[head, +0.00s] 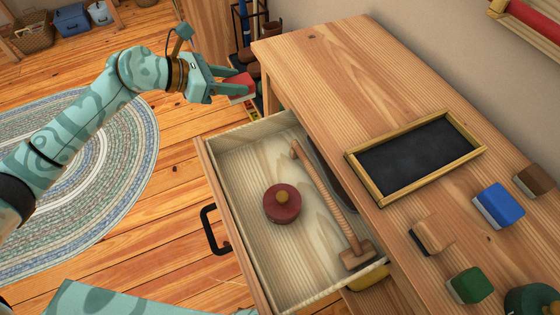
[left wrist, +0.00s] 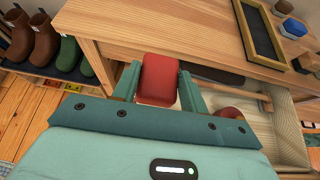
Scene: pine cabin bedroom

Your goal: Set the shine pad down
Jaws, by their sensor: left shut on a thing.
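The shine pad appears to be the red block (head: 240,86) held in my left gripper (head: 238,84), up beyond the far end of the open drawer and beside the dresser's far left corner. In the left wrist view the red pad (left wrist: 158,78) sits between the two teal fingers, which are shut on it. It is in the air, in front of the dresser top's edge. My right gripper is not in view.
The dresser top (head: 330,75) has bare wood at its far end. A dark framed tray (head: 420,155) and blue (head: 498,204), brown, tan and green blocks lie nearer. The open drawer (head: 240,165) holds a round red tin (head: 282,203) and a wooden-handled tool (head: 330,200). Boots (left wrist: 22,38) stand beside the dresser.

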